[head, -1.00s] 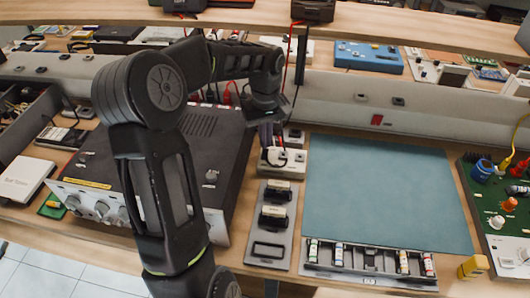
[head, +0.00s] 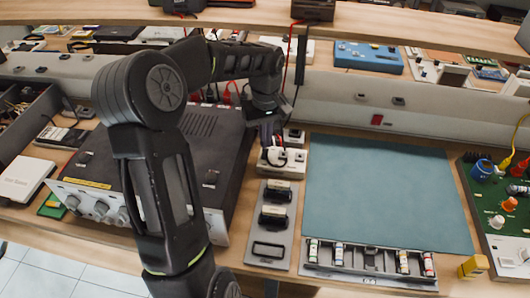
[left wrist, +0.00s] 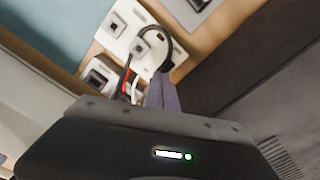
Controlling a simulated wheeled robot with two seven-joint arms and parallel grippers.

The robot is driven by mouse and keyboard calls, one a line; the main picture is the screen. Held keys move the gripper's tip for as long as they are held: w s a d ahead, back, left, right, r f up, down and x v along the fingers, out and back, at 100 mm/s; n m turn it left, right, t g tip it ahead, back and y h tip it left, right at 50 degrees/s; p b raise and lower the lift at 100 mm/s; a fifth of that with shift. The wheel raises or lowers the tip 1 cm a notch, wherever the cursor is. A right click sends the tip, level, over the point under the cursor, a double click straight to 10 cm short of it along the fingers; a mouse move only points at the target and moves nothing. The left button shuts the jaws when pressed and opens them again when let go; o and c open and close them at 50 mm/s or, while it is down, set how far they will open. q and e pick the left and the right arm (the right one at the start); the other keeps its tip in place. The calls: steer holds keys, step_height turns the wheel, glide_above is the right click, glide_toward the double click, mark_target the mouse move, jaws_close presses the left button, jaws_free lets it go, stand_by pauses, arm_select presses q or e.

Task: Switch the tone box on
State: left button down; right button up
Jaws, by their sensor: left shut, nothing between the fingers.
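A small white box with a dark cable looped over it, which looks like the tone box (head: 284,166), sits on the bench left of the blue-green mat. In the left wrist view its pale top (left wrist: 122,28) shows small square fittings. I cannot read its switch position. My left gripper (head: 267,141) points down at the box's back left side, fingers shut and empty. The fingers (left wrist: 162,94) also show in the left wrist view, close to the cable loop; I cannot tell if they touch anything. My right gripper is out of view.
A large dark amplifier (head: 200,125) stands close on the left. A grey tray (head: 271,222) with black modules lies in front of the box. The blue-green mat (head: 385,190) is clear, with a rack of small parts (head: 370,262) at its front edge.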

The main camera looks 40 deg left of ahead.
arm_select(q)
steer(key=shift+f+b, duration=0.6)
steer(key=shift+f, duration=0.35)
stand_by(0.4)
steer(key=shift+r+p, duration=2.55)
steer(key=shift+r, duration=1)
steer(key=shift+f, duration=0.1)
